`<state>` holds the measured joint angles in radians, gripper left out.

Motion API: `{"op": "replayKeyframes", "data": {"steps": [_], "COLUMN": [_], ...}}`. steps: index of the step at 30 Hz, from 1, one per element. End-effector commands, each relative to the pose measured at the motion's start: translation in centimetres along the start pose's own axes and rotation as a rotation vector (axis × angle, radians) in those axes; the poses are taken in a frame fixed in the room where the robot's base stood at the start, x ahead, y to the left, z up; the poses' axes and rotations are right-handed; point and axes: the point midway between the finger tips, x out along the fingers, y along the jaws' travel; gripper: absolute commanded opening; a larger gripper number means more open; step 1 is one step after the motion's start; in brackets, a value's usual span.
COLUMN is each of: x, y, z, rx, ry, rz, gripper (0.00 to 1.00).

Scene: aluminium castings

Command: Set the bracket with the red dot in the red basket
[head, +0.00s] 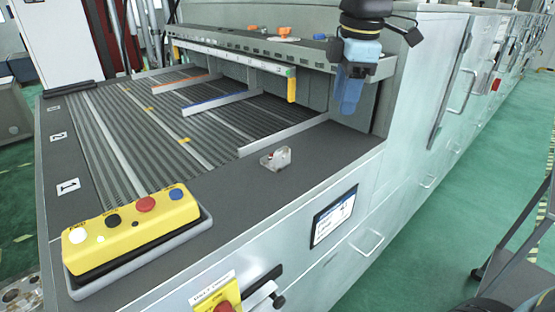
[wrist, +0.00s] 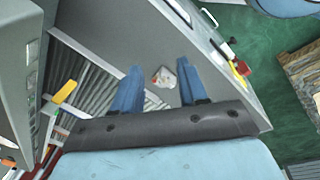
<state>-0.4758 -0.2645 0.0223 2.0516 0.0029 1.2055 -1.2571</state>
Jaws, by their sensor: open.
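The bracket (head: 275,159) is a small silvery casting with a reddish mark. It stands on the dark grey ledge at the front of the machine, beside the ribbed belt. In the wrist view the bracket (wrist: 162,78) lies beyond and between my blue fingers, with a red spot on it. My gripper (head: 350,95) hangs fingers down in the head view, above the far right of the ledge and apart from the bracket. In the wrist view my gripper (wrist: 160,67) is open and empty. I see no red basket in either view.
A yellow button box (head: 130,232) sits on the ledge at the near left. Metal guide rails (head: 285,134) cross the ribbed belt (head: 175,118). An overhead beam with a yellow hanging piece (head: 291,86) is left of my gripper. The ledge around the bracket is clear.

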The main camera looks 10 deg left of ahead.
Motion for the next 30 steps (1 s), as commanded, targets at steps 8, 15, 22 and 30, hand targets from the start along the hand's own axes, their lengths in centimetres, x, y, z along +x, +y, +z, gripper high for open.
{"op": "replayKeyframes", "data": {"steps": [8, 15, 22, 30], "x": [0.8, 1.6, 5.1, 8.9], "y": [2.4, 2.6, 2.1, 1.5], "z": [-9.0, -11.5, -11.3, -11.1], "rx": [-0.601, -0.772, -0.774, -0.773], "ry": [0.006, 0.014, 0.014, 0.014], "rz": [-0.121, -0.154, -0.156, -0.154], "gripper": [0.43, 0.43, 0.43, 0.43]}}
